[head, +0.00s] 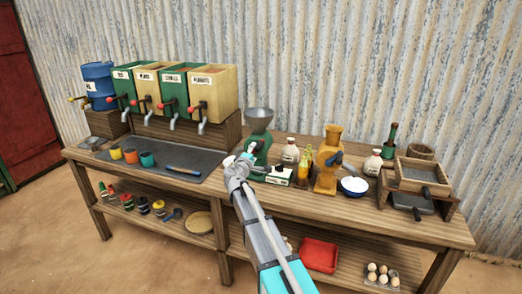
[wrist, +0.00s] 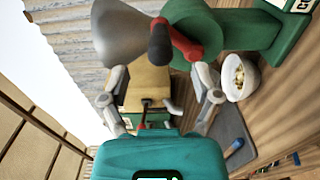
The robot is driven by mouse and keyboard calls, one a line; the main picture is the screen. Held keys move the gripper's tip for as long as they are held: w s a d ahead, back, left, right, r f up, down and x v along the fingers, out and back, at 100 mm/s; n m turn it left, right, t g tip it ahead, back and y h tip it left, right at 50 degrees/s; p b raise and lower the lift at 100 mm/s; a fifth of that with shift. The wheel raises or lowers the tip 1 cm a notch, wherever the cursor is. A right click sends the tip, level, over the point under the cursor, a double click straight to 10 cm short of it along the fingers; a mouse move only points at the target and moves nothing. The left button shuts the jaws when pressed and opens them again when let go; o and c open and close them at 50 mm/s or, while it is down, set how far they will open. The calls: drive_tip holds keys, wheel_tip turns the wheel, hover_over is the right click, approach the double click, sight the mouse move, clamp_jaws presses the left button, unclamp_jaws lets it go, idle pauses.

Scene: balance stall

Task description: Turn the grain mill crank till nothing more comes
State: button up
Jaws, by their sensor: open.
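The grain mill (head: 257,147) is green with a grey funnel hopper (head: 258,117) and stands mid-table in the head view. In the wrist view the hopper (wrist: 122,32) and green mill body (wrist: 200,28) fill the top. The mill crank (wrist: 184,40) has a red arm and a dark knob (wrist: 160,46). A white bowl (wrist: 240,76) beside the mill holds pale pieces. My gripper (wrist: 160,98) is open and empty; the crank knob lies beyond its fingertips, apart from them. In the head view my gripper (head: 240,160) is beside the mill, and my arm hides the crank.
An orange device (head: 327,165) stands to the right, with bottles (head: 290,152) and a white-and-green box (head: 279,176) nearer the mill. Several labelled bins (head: 212,90) with spouts stand left, above a grey mat (head: 165,160) with cups. Wooden boxes (head: 422,174) occupy the right end.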

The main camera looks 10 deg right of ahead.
drive_tip(key=shift+v, duration=1.55)
drive_tip(key=s+d+f+m+g+p, duration=0.2)
drive_tip(key=s+d+f+m+g, duration=0.25)
drive_tip(key=s, duration=0.35)
drive_tip(key=s+d+f+m+g+p, duration=0.25)
drive_tip(key=s+d+m+g, duration=0.2)
drive_tip(key=s, duration=0.35)
drive_tip(key=s+a+f+m+g+y, duration=0.1)
drive_tip(key=s+a+g+y, duration=0.1)
drive_tip(key=s, duration=0.4)
drive_tip(key=s+a+f+m+g+y+p, duration=0.1)
drive_tip(key=s+a+f+g+y, duration=0.1)
drive_tip(key=s+y, duration=0.2)
drive_tip(key=s+a+f+m+g+y+p, duration=0.1)
drive_tip(key=s+a+g+y, duration=0.1)
drive_tip(key=s, duration=0.8)
drive_tip(key=shift+a+f+g+y, duration=0.3)
drive_tip(key=shift+y, duration=0.2)
